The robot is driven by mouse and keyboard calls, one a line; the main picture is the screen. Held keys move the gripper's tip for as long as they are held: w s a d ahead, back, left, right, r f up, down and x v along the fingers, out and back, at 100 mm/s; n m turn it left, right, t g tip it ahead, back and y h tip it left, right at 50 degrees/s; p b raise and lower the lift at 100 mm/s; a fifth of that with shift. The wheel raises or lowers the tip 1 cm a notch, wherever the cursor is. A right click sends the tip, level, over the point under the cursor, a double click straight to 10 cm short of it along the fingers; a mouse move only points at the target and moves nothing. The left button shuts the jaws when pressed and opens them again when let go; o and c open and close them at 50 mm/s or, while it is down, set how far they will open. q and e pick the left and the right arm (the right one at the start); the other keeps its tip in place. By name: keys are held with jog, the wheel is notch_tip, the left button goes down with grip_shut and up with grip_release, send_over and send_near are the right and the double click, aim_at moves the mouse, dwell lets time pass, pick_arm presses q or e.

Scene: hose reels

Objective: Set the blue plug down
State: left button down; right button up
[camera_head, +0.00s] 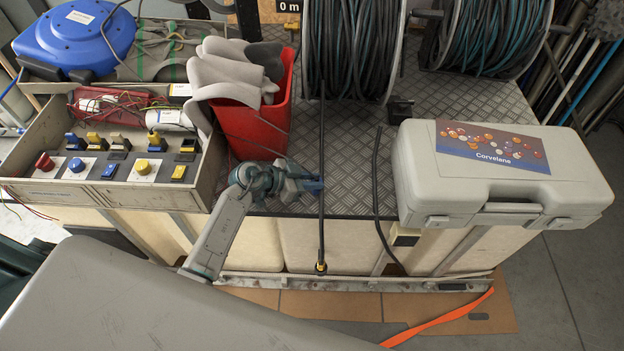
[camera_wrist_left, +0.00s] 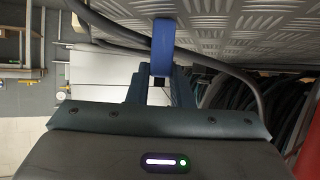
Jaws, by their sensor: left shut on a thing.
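The blue plug (camera_wrist_left: 163,42) shows in the left wrist view as an upright blue piece at the top middle, in line with my gripper's fingers. My left gripper (camera_head: 307,186) is shut on it, at the front edge of the metal tread-plate top (camera_head: 345,190). In the head view the plug is hard to tell apart from the bluish gripper. In the wrist view the plug is close to the tread plate; I cannot tell whether they touch. My right gripper is in neither view.
Black hoses (camera_head: 322,140) hang over the front edge from the reels (camera_head: 352,40). A red bin (camera_head: 255,125) with grey gloves stands left of my gripper. A grey case (camera_head: 500,185) lies at the right. A switch box (camera_head: 120,165) is at the left.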

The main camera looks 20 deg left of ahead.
pick_arm(q)
jog(key=c, duration=1.3)
grip_release()
jog(key=v, duration=1.2)
jog(key=shift+b, duration=0.3)
jog(key=shift+a, duration=0.1)
